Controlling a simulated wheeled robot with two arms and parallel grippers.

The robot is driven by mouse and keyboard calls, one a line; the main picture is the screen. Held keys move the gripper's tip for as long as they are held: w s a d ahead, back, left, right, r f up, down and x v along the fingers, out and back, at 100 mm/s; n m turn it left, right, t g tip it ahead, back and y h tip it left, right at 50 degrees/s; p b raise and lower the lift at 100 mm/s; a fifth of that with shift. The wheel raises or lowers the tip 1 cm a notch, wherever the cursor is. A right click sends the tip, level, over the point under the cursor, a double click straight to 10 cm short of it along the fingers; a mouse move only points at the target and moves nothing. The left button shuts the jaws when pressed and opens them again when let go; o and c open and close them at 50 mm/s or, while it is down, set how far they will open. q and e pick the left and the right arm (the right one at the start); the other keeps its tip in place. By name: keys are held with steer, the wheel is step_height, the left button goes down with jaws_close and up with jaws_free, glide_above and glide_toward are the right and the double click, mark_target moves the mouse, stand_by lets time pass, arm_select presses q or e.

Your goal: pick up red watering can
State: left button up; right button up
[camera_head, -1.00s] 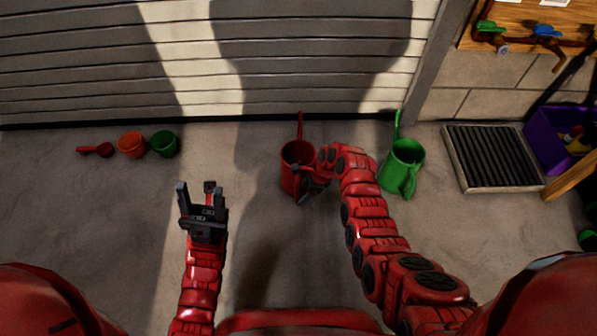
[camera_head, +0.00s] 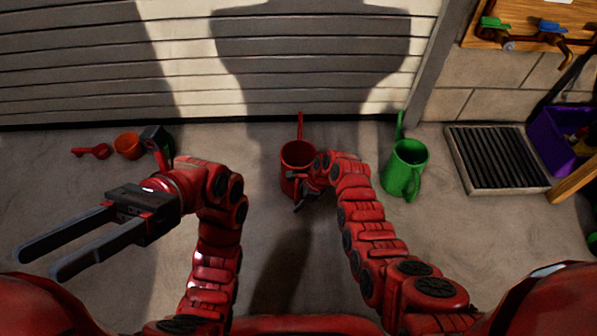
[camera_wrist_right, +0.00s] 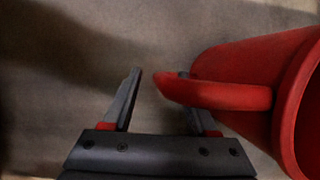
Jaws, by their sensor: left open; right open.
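The red watering can (camera_head: 297,153) stands upright on the floor near the shutter, with its spout pointing toward the shutter. My right gripper (camera_head: 303,194) is low at the can's near right side in the head view. In the right wrist view the open right gripper (camera_wrist_right: 160,74) has the end of the can's red handle (camera_wrist_right: 225,95) reaching between its fingers. The handle passes over the right finger, and the can body (camera_wrist_right: 255,68) lies to the right. Whether they touch cannot be told. My left gripper (camera_head: 43,262) is open and empty, pointing left, away from the can.
A green watering can (camera_head: 407,165) stands right of my right arm. A red scoop (camera_head: 92,151) and an orange pot (camera_head: 128,146) lie at left; my left arm hides a green pot. A floor grate (camera_head: 450,150) and a purple bin (camera_head: 562,150) are at right.

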jaws_close()
stand_by(1.4)
